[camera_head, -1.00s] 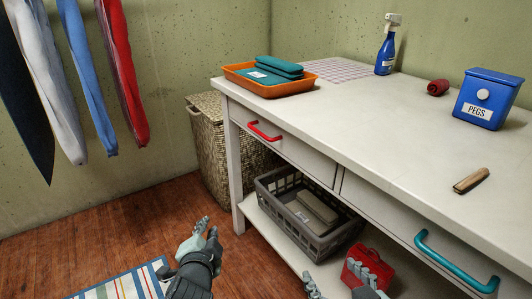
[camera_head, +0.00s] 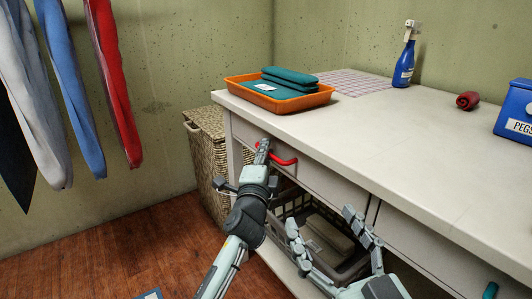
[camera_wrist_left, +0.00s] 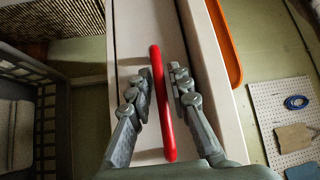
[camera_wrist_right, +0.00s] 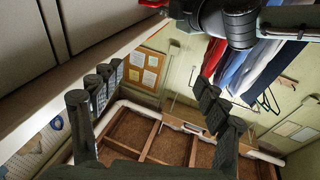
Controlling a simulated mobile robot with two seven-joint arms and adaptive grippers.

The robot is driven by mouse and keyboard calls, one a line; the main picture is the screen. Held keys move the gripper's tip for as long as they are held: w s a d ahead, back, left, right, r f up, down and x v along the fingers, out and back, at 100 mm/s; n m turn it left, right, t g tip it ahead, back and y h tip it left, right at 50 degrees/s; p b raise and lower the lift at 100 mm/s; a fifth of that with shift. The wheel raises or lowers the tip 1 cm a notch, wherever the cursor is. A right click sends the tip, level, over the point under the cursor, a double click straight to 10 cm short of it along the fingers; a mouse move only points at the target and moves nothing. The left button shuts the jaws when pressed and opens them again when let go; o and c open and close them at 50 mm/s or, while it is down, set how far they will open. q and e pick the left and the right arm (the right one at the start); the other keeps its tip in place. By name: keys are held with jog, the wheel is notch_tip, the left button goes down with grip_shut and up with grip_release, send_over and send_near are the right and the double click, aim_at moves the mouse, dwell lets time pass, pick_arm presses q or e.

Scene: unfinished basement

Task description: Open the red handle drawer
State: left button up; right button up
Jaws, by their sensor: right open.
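The red handle (camera_head: 284,161) is a curved bar on the closed left drawer (camera_head: 325,184) of the white workbench. My left gripper (camera_head: 262,150) is at the handle's left end in the head view and hides part of it. In the left wrist view, the red handle (camera_wrist_left: 160,110) runs between the fingers of the left gripper (camera_wrist_left: 160,78). The fingers are partly closed, one on each side, with a narrow gap beside the bar. My right gripper (camera_head: 325,228) is open and empty in front of the lower shelf. Its spread fingers also show in the right wrist view (camera_wrist_right: 155,95).
An orange tray (camera_head: 231,83) with teal cloths stands on the workbench above the drawer. A wicker basket (camera_head: 207,140) stands beside the bench's left end. A grey crate (camera_head: 350,268) is on the lower shelf.

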pick_arm(q)
jog(key=shift+w, duration=0.1)
grip_shut()
dwell(0.4)
